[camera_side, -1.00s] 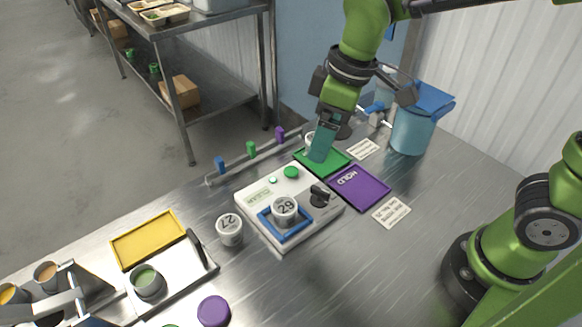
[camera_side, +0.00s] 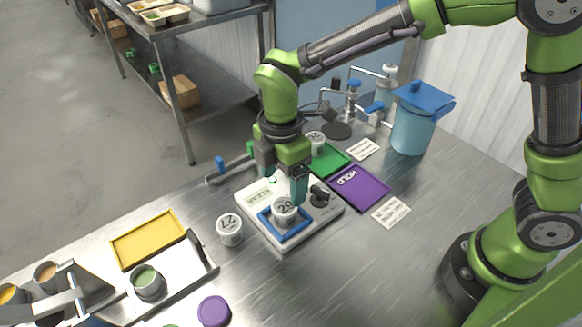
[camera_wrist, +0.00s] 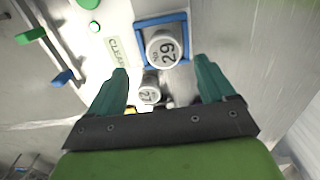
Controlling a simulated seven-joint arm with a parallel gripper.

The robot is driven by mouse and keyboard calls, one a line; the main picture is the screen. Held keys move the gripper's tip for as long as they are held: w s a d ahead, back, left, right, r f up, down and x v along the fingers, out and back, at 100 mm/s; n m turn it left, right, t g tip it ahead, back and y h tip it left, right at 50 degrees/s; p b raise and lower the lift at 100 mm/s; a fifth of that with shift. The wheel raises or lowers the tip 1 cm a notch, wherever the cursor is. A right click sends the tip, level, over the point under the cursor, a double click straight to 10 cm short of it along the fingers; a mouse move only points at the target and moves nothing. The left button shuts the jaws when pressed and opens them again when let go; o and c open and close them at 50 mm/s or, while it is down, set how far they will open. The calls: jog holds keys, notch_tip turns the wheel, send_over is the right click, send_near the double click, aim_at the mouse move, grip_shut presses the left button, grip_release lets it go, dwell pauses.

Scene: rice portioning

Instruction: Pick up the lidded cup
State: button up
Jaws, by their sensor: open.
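A white lidded cup marked 29 (camera_side: 284,208) stands on the blue-framed pan of the white scale (camera_side: 252,211). It also shows in the wrist view (camera_wrist: 163,48), beyond the fingertips. My gripper (camera_side: 284,180) is open and empty above the scale, just behind and above this cup. Its two teal fingers show apart in the wrist view (camera_wrist: 160,78). Another white lidded cup marked 27 (camera_side: 229,230) stands on the table left of the scale. A third lidded cup (camera_side: 316,143) stands on the green mat (camera_side: 333,160), partly hidden by my arm.
A purple HOLD mat (camera_side: 359,188) and paper cards lie right of the scale. A blue bin (camera_side: 411,130) stands at the back right. A yellow tray (camera_side: 148,240) and an open cup (camera_side: 147,281) are at the left. The front table is mostly clear.

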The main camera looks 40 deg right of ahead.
aim_at(284, 205)
jog(key=f, duration=0.7)
jog(key=shift+s+a+f, duration=0.1)
jog(key=shift+s+f, duration=0.15)
jog(key=shift+s, duration=0.05)
jog(key=shift+c, duration=0.2)
jog(key=shift+r, duration=0.15)
jog(key=c, duration=1.2)
